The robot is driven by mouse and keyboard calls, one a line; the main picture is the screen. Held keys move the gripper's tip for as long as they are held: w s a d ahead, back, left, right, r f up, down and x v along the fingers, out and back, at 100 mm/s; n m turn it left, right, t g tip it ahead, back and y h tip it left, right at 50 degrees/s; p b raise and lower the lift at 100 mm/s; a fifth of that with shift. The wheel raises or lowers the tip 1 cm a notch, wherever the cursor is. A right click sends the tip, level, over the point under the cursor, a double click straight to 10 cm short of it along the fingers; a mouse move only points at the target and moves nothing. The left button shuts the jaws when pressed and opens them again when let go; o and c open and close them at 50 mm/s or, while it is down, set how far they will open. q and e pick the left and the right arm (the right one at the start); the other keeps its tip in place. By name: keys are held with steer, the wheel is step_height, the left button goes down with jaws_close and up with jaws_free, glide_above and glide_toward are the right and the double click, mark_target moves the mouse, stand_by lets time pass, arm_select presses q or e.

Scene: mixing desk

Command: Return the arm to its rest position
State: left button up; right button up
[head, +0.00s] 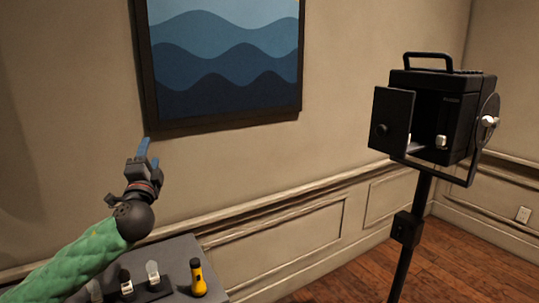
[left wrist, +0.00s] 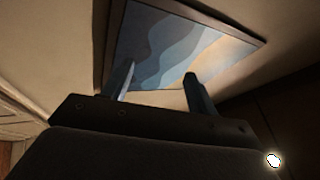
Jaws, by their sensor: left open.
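My left arm, in a green sleeve, comes in from the lower left of the head view. Its gripper (head: 147,155) is raised above a grey desk, in front of the wall and just below the framed picture's lower left corner. The blue fingers point up. In the left wrist view the two fingers (left wrist: 158,88) stand apart with nothing between them, and the picture shows beyond them. My right gripper is in neither view.
A wave picture (head: 225,60) hangs on the wall. A black box-shaped lamp (head: 444,105) on a stand is at right. Open floor lies between.

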arm_select(q)
steer(key=s+d+f+n+g, duration=0.2)
steer(key=s+f+n+g, duration=0.15)
steer(key=f, duration=0.65)
steer(key=s+d+f+n+g+h, duration=0.1)
steer(key=s+d+f+n+g, duration=0.3)
steer(key=f, duration=0.6)
steer(key=s+d+f+n+g, duration=0.15)
steer(key=s+f+g, duration=0.4)
steer(key=f, duration=0.55)
steer(key=s+d+f+n+g+h, duration=0.1)
steer(key=s+d+f+g, duration=0.1)
steer(key=s+f, duration=0.6)
steer(key=s+d+f+n+g+h, duration=0.1)
steer(key=s+d+f+g, duration=0.2)
steer(key=s+f, duration=0.5)
steer(key=s+d+f+n+g+h+p, duration=0.1)
steer(key=s+d+f, duration=0.4)
steer(key=s, duration=1.2)
step_height(320, 180, down, 3)
steer(key=shift+s+f+n+g+h, duration=0.15)
steer(key=shift+n+g+h, duration=0.35)
steer(key=shift+g, duration=0.3)
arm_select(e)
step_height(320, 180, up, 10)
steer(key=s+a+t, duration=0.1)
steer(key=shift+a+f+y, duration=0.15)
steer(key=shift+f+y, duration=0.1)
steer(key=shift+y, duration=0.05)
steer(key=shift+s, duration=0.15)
